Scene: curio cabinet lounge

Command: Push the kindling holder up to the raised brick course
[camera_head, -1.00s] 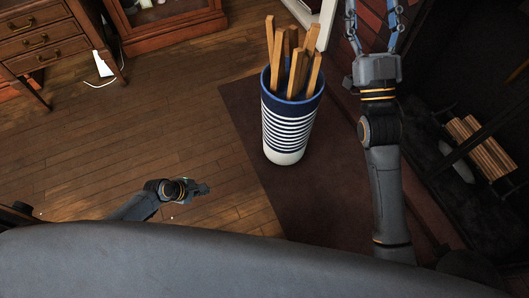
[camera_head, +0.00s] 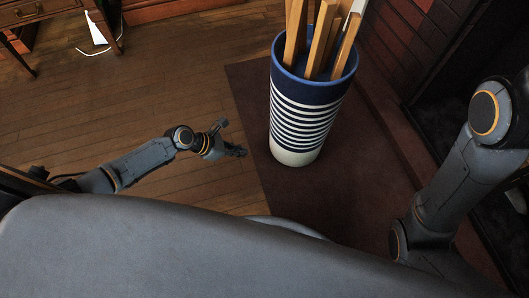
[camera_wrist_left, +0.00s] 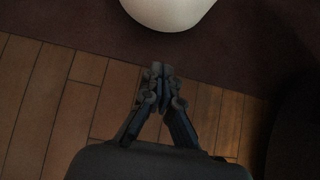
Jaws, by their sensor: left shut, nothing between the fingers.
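The kindling holder (camera_head: 303,118) is a tall blue and white striped cylinder with wooden sticks (camera_head: 320,42) in it. It stands upright on a dark mat, and its pale base (camera_wrist_left: 168,8) shows at the top of the left wrist view. My left gripper (camera_head: 238,148) is shut and empty, low to the left of the holder's base, with a gap between them. Its closed fingers also show in the left wrist view (camera_wrist_left: 160,82). The raised brick course (camera_head: 395,135) appears to be the low reddish edge right of the mat, apart from the holder. My right gripper is out of view.
The dark mat (camera_head: 350,200) lies on a wood plank floor (camera_head: 180,90). A brick wall and dark fireplace opening are at the right, beside my right arm.

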